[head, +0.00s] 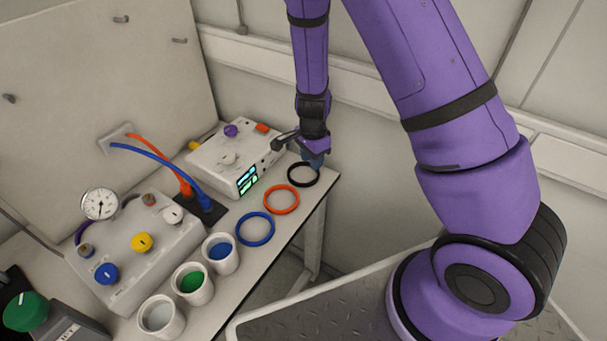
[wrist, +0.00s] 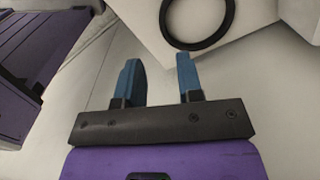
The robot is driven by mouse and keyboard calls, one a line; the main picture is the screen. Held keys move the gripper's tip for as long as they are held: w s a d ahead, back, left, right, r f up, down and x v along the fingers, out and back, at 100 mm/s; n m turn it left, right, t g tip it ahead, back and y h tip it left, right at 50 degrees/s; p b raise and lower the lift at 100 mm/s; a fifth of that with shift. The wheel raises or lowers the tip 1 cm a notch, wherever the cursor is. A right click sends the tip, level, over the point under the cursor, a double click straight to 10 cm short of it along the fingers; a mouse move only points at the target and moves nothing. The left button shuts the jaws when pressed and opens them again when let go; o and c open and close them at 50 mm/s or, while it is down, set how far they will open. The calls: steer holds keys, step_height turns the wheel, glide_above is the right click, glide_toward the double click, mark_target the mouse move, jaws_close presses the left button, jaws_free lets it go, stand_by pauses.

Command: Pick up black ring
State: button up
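The black ring (head: 303,167) lies flat near the far right end of the narrow table, beyond the orange ring. In the wrist view the black ring (wrist: 224,39) shows at the top, just past the fingertips and partly cut off by the frame edge. My gripper (head: 313,158) hangs above and just behind the ring, close to the table's end. In the wrist view my gripper (wrist: 158,60) has its two blue fingers apart with nothing between them.
An orange ring (head: 281,199) and a blue ring (head: 255,229) lie along the table edge (head: 301,214). A white device with a green display (head: 235,160) stands close left of the black ring. Several white cups, including a green-filled one (head: 192,284), stand nearer.

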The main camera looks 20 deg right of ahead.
glide_above(312, 181)
steer(key=f, duration=0.4)
steer(key=shift+s+a, duration=0.3)
steer(key=shift+s, duration=0.05)
steer(key=shift+w+d+f, duration=0.15)
steer(key=shift+f, duration=1.25)
steer(key=shift+w+d+f, duration=0.1)
steer(key=shift+w+f, duration=0.05)
steer(key=shift+f, duration=1.2)
jaws_close()
